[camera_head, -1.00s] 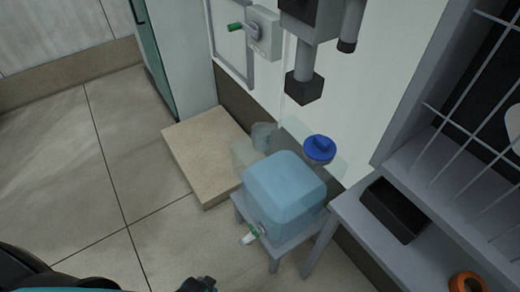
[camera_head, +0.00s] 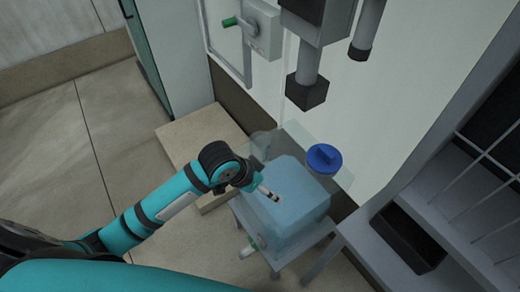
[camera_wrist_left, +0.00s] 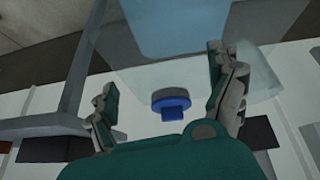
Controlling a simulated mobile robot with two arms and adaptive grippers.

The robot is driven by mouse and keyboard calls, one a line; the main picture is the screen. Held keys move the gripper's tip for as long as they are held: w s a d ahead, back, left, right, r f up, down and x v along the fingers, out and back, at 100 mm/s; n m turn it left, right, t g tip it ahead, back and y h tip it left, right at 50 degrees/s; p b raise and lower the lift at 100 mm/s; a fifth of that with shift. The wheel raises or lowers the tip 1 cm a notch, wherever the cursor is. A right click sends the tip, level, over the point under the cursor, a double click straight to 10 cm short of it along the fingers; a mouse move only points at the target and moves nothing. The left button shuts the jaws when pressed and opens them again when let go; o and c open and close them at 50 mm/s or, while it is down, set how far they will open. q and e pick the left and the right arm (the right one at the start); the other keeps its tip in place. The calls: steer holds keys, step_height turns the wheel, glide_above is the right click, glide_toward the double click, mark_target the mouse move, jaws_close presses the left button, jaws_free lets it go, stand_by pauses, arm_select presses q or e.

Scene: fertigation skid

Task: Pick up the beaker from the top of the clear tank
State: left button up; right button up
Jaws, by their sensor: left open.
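The clear tank (camera_head: 343,176) stands against the wall behind a light-blue translucent tank (camera_head: 300,215). Its top carries a blue screw lid (camera_head: 324,158), which also shows in the left wrist view (camera_wrist_left: 171,100). A small pale see-through vessel, likely the beaker (camera_head: 263,141), is at the left end of the clear tank's top, partly behind my arm. My left gripper (camera_head: 268,193) is over the blue tank, short of the vessel. In the wrist view its fingers (camera_wrist_left: 162,75) are apart and empty. My right gripper is not in view.
The blue tank is on a grey stand (camera_head: 322,232). A beige slab (camera_head: 192,139) lies on the floor to the left. A pipe with a black end (camera_head: 306,92) hangs above. A shelf with a black bin (camera_head: 405,240) is at right.

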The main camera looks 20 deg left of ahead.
arm_select(q)
steer(key=w+a+r+y, duration=0.1)
steer(key=w+a+r, duration=0.8)
steer(key=w+r, duration=0.1)
glide_toward(256, 142)
steer(key=shift+g, duration=0.4)
steer(key=d+f, duration=0.1)
steer(key=f, duration=0.1)
steer(key=d+f, duration=0.2)
steer(key=shift+w+d+f, duration=0.2)
steer(key=shift+d, duration=0.1)
steer(key=shift+w+x, duration=0.2)
steer(key=shift+x, duration=1.15)
steer(key=shift+w+x, duration=0.15)
steer(key=shift+x, duration=1.2)
steer(key=shift+d+r, duration=0.2)
steer(key=c, duration=1.2)
steer(key=shift+o, duration=0.2)
